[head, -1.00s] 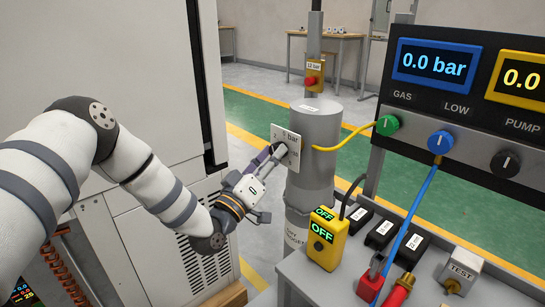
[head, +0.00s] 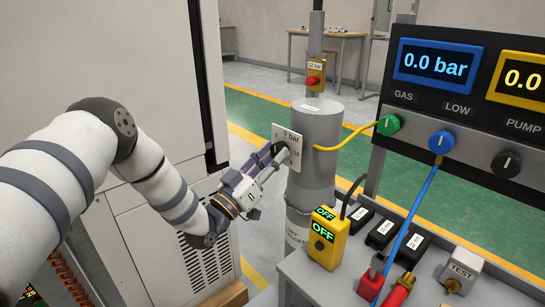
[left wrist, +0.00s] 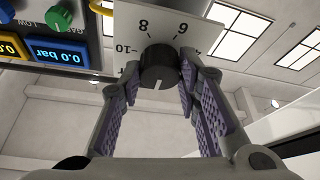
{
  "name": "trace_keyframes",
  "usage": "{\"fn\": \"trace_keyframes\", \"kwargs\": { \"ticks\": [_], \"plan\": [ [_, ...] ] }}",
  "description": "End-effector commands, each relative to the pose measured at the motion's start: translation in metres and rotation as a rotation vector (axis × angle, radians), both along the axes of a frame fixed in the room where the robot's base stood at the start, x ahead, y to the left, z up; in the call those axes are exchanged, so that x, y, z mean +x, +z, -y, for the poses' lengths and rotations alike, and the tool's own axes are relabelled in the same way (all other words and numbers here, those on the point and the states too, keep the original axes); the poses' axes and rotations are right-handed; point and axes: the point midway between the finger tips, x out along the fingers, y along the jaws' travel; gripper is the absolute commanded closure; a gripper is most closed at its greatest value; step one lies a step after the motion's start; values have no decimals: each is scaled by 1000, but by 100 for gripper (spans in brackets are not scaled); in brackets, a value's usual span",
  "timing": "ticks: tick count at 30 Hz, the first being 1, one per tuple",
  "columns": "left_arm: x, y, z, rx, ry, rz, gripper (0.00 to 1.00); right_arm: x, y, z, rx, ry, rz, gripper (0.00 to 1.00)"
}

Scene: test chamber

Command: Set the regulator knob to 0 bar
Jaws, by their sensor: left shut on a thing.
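The regulator knob (left wrist: 158,66) is black and round with a white mark, which points to the bottom of the left wrist view. It stands out from a white dial plate (left wrist: 183,30) with numerals that appear upside down there; 8, 6 and 10 show around it. In the head view the plate (head: 294,146) is on a grey cylinder (head: 317,165), and its print is partly hidden. My left gripper (head: 272,158) reaches it from the left and is shut on the knob, one finger at each side (left wrist: 158,82). My right gripper is not in view.
A panel with a blue "0.0 bar" display (head: 435,64) stands at the right. A yellow hose (head: 352,138) runs from it to the cylinder. A yellow "OFF" box (head: 326,241) stands on the bench (head: 310,283). A large white cabinet (head: 105,60) is behind my left arm.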

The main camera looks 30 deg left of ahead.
Motion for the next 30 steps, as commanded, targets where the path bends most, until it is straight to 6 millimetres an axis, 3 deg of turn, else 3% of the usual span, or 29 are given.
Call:
{"fn": "trace_keyframes", "kwargs": {
  "ticks": [6,7,9,20,30],
  "plan": [
    [0,3,-1,-1,4,7,98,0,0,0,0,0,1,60],
    [1,3,-1,-1,4,7,65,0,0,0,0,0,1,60],
    [0,3,-1,-1,3,7,49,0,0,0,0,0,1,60],
    [-6,-2,-2,-1,1,1,49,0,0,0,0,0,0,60],
    [-82,-34,-21,-4,4,-1,49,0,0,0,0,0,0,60]
  ]
}}
